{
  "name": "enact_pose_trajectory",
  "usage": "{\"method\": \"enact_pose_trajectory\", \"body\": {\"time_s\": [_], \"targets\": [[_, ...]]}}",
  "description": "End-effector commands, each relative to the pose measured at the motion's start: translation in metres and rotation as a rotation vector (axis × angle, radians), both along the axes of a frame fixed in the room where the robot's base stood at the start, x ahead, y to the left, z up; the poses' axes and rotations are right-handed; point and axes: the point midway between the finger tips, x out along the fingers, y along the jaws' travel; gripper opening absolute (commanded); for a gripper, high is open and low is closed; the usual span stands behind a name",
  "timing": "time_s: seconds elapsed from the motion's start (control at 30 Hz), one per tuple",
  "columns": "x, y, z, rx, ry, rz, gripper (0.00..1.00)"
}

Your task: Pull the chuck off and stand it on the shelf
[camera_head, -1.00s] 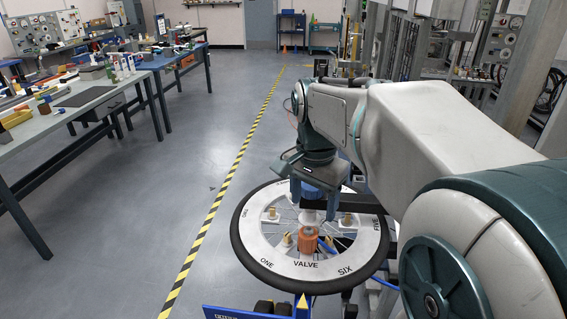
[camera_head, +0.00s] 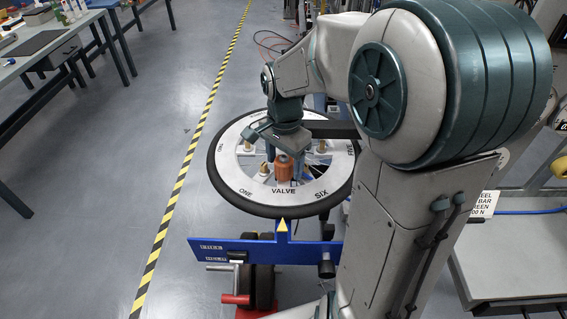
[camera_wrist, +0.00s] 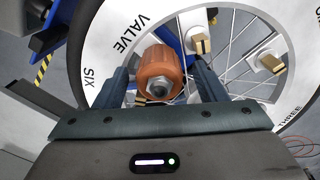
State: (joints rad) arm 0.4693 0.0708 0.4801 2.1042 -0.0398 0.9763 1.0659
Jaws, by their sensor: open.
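The orange chuck (camera_head: 283,168) sits near the VALVE lettering of a spoked wheel (camera_head: 232,188) with a white rim and black tyre. In the wrist view the chuck (camera_wrist: 160,72) shows its round end with a metal nut in the middle. My gripper (camera_wrist: 159,68) is open, with one dark finger on each side of the chuck in that view. A gap shows on the right side; I cannot tell how deep the fingers reach. I cannot tell which surface is the shelf.
A blue labelled bar (camera_head: 265,251) with a yellow pointer stands before the wheel. Brass-coloured blocks on white bases (camera_wrist: 200,44) sit around the wheel. A grey surface with a sign (camera_head: 510,255) is at right. The floor at left is clear up to the workbench (camera_head: 70,45).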

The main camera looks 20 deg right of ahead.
Motion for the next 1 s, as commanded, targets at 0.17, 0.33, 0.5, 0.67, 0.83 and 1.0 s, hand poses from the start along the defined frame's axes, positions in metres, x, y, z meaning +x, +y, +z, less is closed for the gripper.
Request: {"method": "enact_pose_trajectory", "body": {"time_s": [0.17, 0.33, 0.5, 0.67, 0.83, 1.0], "targets": [[-0.0002, 0.0001, -0.0121, 0.001, 0.0, 0.0, 0.65], [-0.0001, 0.0001, -0.014, 0.001, -0.001, 0.0, 0.65], [0.0, 0.0, -0.0137, 0.0, -0.001, 0.0, 0.54], [0.0001, 0.0, -0.0135, 0.0, -0.002, 0.0, 0.16], [0.0002, 0.0, -0.0133, 0.0, -0.002, 0.0, 0.12], [0.0002, 0.0001, -0.0113, 0.0, -0.002, 0.0, 0.12]]}}
